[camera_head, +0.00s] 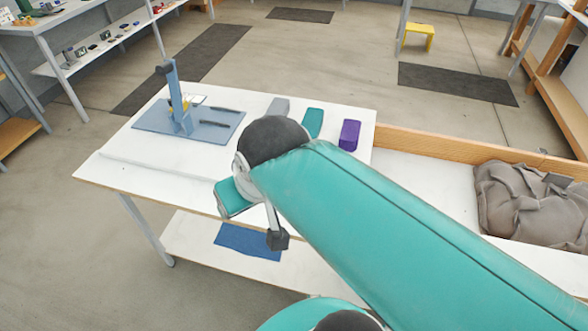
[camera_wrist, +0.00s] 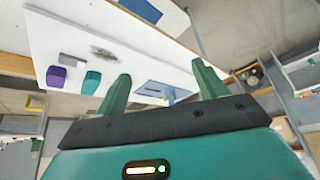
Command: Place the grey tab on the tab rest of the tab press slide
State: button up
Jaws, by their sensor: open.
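The grey tab (camera_head: 278,106) appears as a flat grey piece on the white table, left of a teal piece; my arm stands close in front of it. In the wrist view a grey piece (camera_wrist: 73,60) lies near the teal and purple pieces. The tab press (camera_head: 172,95) is a blue upright on a blue base plate (camera_head: 153,122), with dark narrow parts on its right side. The slide's tab rest is too small to make out. My gripper (camera_wrist: 161,86) is open and empty, its two green fingers wide apart above the table.
A teal piece (camera_head: 313,121) and a purple piece (camera_head: 349,135) stand on the table's right side. A thin rail lies along the table's front left. A wooden-edged bay with a crumpled grey cloth (camera_head: 530,200) adjoins on the right. A blue mat (camera_head: 247,241) lies on the lower shelf.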

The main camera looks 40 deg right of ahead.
jog(key=w+d+f+m+g+y, duration=0.1)
jog(key=w+d+f+m+y, duration=0.3)
jog(key=d+m, duration=0.45)
jog(key=w+d+f+m+g+y, duration=0.25)
jog(key=w+d+m, duration=0.4)
jog(key=d, duration=0.35)
jog(key=s+d+f+m+t+y, duration=0.1)
jog(key=s+d+f+m+t, duration=0.2)
jog(key=d, duration=0.5)
jog(key=s+d+f+m+t, duration=0.1)
jog(key=d+f+m+t, duration=0.2)
jog(key=d+f+m, duration=0.4)
jog(key=s+d+f+m+t+y, duration=0.1)
jog(key=s+d+f+m+t, duration=0.15)
jog(key=d, duration=0.75)
jog(key=shift+m, duration=0.25)
jog(key=x, duration=1.4)
jog(key=shift+w+d+r, duration=0.1)
jog(key=shift+w+r, duration=0.15)
jog(key=shift+w, duration=0.15)
jog(key=c, duration=1.1)
jog(key=shift+c, duration=0.2)
